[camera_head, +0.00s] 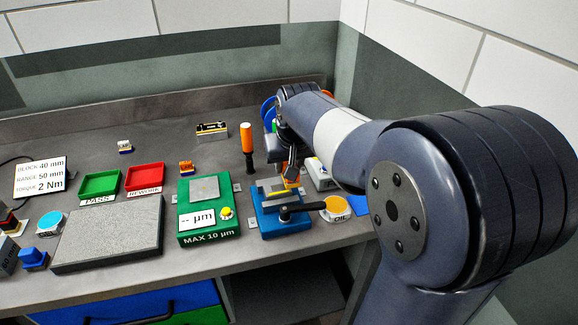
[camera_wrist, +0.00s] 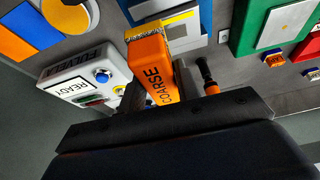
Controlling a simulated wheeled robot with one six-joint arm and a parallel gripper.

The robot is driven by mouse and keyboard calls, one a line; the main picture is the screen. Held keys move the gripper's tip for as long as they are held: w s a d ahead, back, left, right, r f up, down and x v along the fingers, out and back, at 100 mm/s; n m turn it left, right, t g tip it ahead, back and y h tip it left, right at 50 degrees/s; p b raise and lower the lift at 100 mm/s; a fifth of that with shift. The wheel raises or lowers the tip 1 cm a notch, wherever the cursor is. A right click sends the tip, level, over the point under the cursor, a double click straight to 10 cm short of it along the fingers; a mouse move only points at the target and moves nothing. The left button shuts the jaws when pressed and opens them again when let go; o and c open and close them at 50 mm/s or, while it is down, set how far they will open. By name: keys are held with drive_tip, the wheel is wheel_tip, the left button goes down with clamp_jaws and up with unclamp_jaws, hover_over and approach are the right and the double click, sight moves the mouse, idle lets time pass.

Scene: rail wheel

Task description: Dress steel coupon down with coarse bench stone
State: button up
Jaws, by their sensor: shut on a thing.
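My gripper (camera_wrist: 158,95) is shut on the coarse bench stone (camera_wrist: 150,66), an orange block marked COARSE with a speckled, gritty end. In the head view the gripper (camera_head: 289,176) is low over the blue vise (camera_head: 284,226), and a small part of the stone (camera_head: 291,184) shows there. A pale steel piece, seemingly the coupon (camera_head: 268,188), lies in the top of the vise, partly hidden by the gripper. In the wrist view the stone's gritty end is close to the vise (camera_wrist: 205,8); I cannot tell whether it touches the coupon.
Left of the vise stands the green gauge (camera_head: 205,235) marked MAX 10 µm. An orange-handled tool (camera_head: 247,138) stands upright behind. The OIL tin (camera_head: 336,208) is close on the right, and a white READY box (camera_wrist: 78,85) is nearby. A grey plate (camera_head: 108,235) lies left.

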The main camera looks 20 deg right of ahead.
drive_tip(key=shift+r+p, duration=1.8)
drive_tip(key=shift+r, duration=0.7)
drive_tip(key=shift+f, duration=0.1)
